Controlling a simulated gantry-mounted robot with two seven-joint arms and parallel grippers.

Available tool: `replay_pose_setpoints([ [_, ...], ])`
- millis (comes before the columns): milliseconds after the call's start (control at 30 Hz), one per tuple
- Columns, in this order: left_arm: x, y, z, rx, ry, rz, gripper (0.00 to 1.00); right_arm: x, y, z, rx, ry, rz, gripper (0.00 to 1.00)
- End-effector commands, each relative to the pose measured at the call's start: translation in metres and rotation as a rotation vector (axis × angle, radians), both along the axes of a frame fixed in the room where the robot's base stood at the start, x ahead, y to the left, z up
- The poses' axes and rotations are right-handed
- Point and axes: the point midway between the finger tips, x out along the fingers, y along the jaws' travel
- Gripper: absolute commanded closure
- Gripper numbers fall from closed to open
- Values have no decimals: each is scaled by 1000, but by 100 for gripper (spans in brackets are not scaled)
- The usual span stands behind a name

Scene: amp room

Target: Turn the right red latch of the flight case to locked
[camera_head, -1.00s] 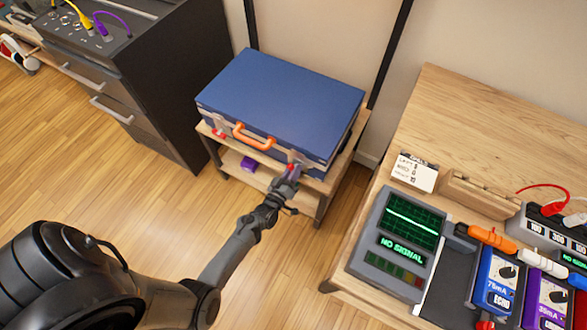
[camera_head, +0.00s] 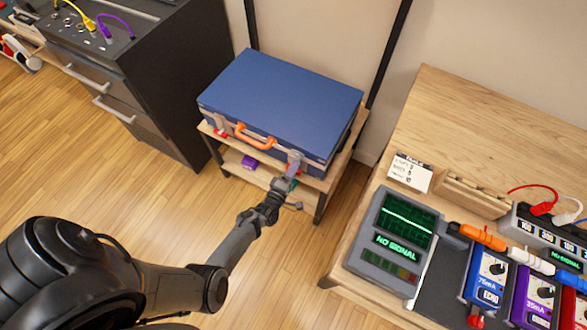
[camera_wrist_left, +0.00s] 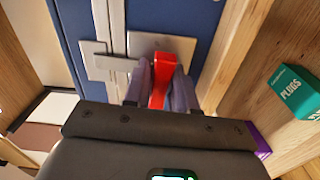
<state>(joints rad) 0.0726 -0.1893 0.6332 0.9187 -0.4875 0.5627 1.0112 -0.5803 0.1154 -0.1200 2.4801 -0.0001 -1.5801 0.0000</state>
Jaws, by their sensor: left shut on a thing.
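The blue flight case (camera_head: 285,100) lies closed on a wooden shelf stand, with an orange handle (camera_head: 254,138) on its front. The left red latch (camera_head: 220,133) shows at the left of the case front. In the left wrist view the right red latch (camera_wrist_left: 162,72) stands between the two fingers of my left gripper (camera_wrist_left: 160,88), in front of a grey metal plate (camera_wrist_left: 163,43). The fingers are closed on the latch. In the head view my left gripper (camera_head: 289,172) is at the right part of the case front and hides that latch. My right gripper is out of view.
A purple box (camera_head: 249,162) sits on the shelf below the case. A green box labelled PLUGS (camera_wrist_left: 297,92) is beside the gripper in the left wrist view. A dark cabinet (camera_head: 170,80) stands left, and a wooden desk (camera_head: 450,120) with devices right.

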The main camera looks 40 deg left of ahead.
Motion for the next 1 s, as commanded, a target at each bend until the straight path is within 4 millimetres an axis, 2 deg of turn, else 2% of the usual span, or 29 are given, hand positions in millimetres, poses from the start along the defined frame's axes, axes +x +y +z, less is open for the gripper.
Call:
replay_pose_setpoints([
  [300,0,0,0,-78,-17,0,100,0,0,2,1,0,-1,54],
  [733,0,0,0,-86,-19,0,100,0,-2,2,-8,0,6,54],
  [767,0,0,0,-86,-19,0,70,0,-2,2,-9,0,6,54],
  [900,0,0,0,-85,-19,0,51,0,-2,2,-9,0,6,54],
  [1000,0,0,0,-85,-19,0,51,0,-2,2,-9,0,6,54],
])
